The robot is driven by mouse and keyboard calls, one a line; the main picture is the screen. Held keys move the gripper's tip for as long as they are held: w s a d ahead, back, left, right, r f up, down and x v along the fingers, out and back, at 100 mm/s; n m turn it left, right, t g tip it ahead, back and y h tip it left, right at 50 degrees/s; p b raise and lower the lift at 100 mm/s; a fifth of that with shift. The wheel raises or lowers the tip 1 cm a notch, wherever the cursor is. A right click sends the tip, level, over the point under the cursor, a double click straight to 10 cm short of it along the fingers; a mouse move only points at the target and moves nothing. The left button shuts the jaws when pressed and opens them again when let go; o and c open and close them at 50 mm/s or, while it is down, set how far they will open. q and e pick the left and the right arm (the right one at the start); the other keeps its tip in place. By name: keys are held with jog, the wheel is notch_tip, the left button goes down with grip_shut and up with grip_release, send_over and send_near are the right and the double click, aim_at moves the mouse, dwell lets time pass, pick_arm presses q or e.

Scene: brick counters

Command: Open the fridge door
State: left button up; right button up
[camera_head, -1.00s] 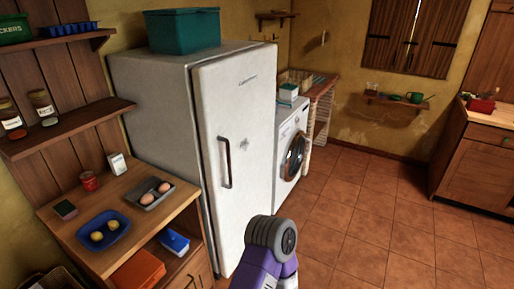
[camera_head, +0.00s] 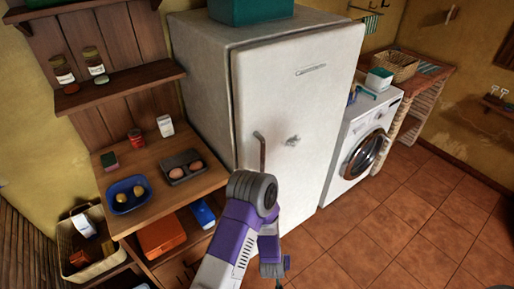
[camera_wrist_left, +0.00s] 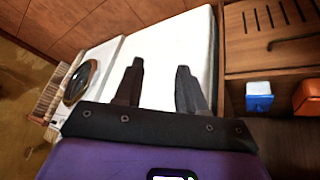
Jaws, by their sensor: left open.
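The white fridge (camera_head: 200,60) stands against the wall in the head view, with its door (camera_head: 315,120) shut. The dark vertical handle (camera_head: 262,150) is on the door's left side; its lower part is hidden behind my left arm. In the left wrist view the white fridge front (camera_wrist_left: 165,45) lies beyond my fingers, and no handle shows there. My left gripper (camera_wrist_left: 160,85) is open and empty, its two dark fingers apart. In the head view my arm stands in front of the lower door. My right gripper is not in view.
A wooden counter (camera_head: 128,165) with a blue bowl (camera_head: 128,194) and egg tray (camera_head: 183,167) stands left of the fridge. A washing machine (camera_head: 350,150) stands to the right. A teal box (camera_head: 250,8) sits on top. Tiled floor (camera_head: 400,225) at right is clear.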

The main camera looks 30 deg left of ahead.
pick_arm(q)
jog(key=w+a+r+n+t+y+p, duration=0.1)
jog(key=w+a+r+t+y+p, duration=0.2)
jog(key=r, duration=0.4)
jog(key=w+a+r+n+t+y+p, duration=0.1)
jog(key=w+a+r+y, duration=0.25)
jog(key=w+r, duration=0.3)
jog(key=n+y+p, duration=0.4)
jog(key=y+p, duration=0.1)
jog(key=y, duration=0.2)
send_near(264, 162)
jog(key=x, duration=0.9)
jog(key=shift+w+a+r, duration=0.1)
jog(key=shift+a+r, duration=0.05)
jog(key=shift+a, duration=0.15)
jog(key=shift+w+a, duration=0.35)
jog(key=shift+a, duration=0.15)
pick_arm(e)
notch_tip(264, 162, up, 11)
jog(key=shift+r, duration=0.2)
pick_arm(q)
grip_shut()
